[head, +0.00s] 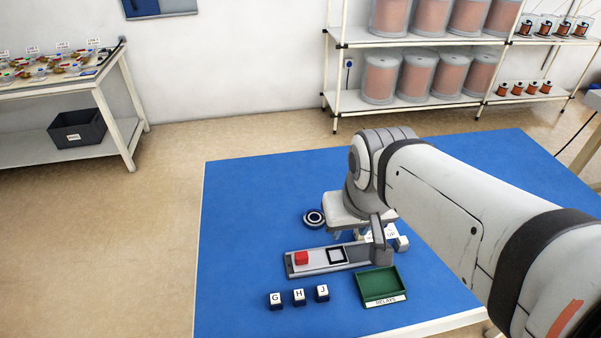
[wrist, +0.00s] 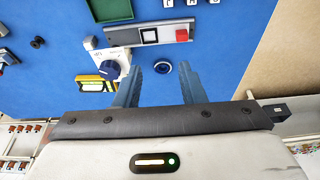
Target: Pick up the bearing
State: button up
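The bearing, a dark ring with a pale band (head: 314,218), lies on the blue table mat just left of my gripper (head: 343,231) in the head view. In the wrist view the bearing (wrist: 162,67) appears between my two grey-blue fingertips (wrist: 159,74), nearer their tips than the palm. The fingers are spread apart and hold nothing. They look to be above the mat, not touching the bearing; the exact height is hard to tell.
A grey plate (head: 319,270) with a red block (head: 301,258) and a black-framed square lies in front. Lettered cubes (head: 299,297) and a green tray (head: 380,288) marked RELAYS are nearer the front edge. A white box with a knob (wrist: 106,65) stands beside my gripper. The mat's left side is clear.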

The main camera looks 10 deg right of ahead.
aim_at(315, 217)
jog(key=shift+o, duration=0.7)
jog(key=shift+a, duration=0.15)
jog(key=shift+o, duration=0.7)
jog(key=shift+w+f+b, duration=0.2)
jog(key=shift+f+b, duration=0.05)
jog(key=shift+b, duration=0.15)
jog(key=o, duration=0.6)
jog(key=shift+n, duration=0.6)
jog(key=w+f+b, duration=0.2)
jog(key=w+f, duration=0.1)
jog(key=w, duration=0.1)
jog(key=w+d+f+b, duration=0.1)
jog(key=w+f+b, duration=0.2)
jog(key=w, duration=0.1)
jog(key=w+f+b, duration=0.3)
jog(key=w, duration=0.1)
jog(key=shift+w+d, duration=0.1)
jog(key=shift+d, duration=0.15)
jog(key=o, duration=0.3)
jog(key=shift+n+y, duration=0.3)
jog(key=shift+n, duration=0.3)
jog(key=w+f+b, duration=0.7)
jog(key=w+f, duration=0.7)
jog(key=shift+w+f, duration=0.25)
jog(key=shift+f, duration=0.1)
jog(key=shift+b+x, duration=0.3)
jog(key=shift+x, duration=3.25)
